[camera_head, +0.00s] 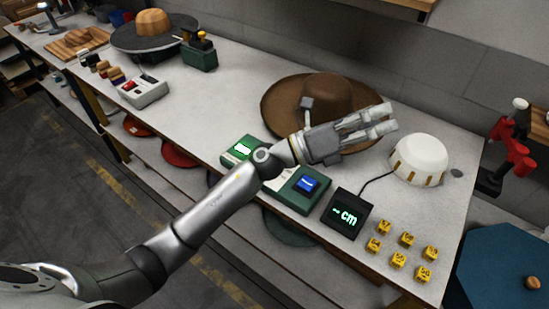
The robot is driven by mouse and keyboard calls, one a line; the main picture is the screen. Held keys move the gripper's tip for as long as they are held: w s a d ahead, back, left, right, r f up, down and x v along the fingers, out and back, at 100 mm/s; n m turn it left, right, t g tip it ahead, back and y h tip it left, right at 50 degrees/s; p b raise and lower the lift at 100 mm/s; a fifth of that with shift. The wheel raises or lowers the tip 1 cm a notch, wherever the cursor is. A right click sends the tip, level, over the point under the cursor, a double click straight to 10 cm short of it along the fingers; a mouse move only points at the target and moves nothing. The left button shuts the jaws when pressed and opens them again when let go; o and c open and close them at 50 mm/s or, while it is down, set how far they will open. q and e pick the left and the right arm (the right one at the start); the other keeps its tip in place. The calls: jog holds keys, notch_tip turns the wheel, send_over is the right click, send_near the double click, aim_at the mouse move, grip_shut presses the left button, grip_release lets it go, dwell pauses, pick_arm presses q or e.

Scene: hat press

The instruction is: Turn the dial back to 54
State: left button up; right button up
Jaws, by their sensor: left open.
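My left arm reaches in from the lower left across the front of the bench. My left gripper (390,119) is open and empty, its fingers pointing right, in front of the brown hat in the picture. My wrist hides the middle of the console. I cannot make out a dial or its setting. A black display (347,213) reads "-- cm" and has a cable to a white dome (419,159) with gold-coloured bars. My right gripper is not in view.
A wide brown hat (279,106) lies behind my gripper. Several yellow numbered cubes (407,240) stand at the right front. A red and black lever stand (510,150) is at the right edge. A white box (143,91) stands left. The bench (200,110) is clear between.

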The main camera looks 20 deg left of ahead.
pick_arm(q)
notch_tip(320, 180, down, 11)
jog(key=m+g+y, duration=0.8)
jog(key=m+g, duration=0.2)
jog(key=m, duration=0.4)
jog(key=w+a+f+m+y, duration=0.1)
jog(key=w+a+y, duration=0.1)
jog(key=a+y, duration=0.65)
jog(key=w+a+m+y, duration=0.1)
jog(key=w+a+y, duration=0.2)
jog(key=a, duration=1)
jog(key=f+p, duration=0.1)
jog(key=f, duration=0.2)
jog(key=f+p, duration=0.1)
jog(key=f, duration=0.3)
jog(key=f+p, duration=0.1)
jog(key=f, duration=0.3)
jog(key=shift+s+d, duration=0.15)
jog(key=shift+s, duration=0.1)
jog(key=shift+c, duration=0.3)
jog(key=c, duration=1)
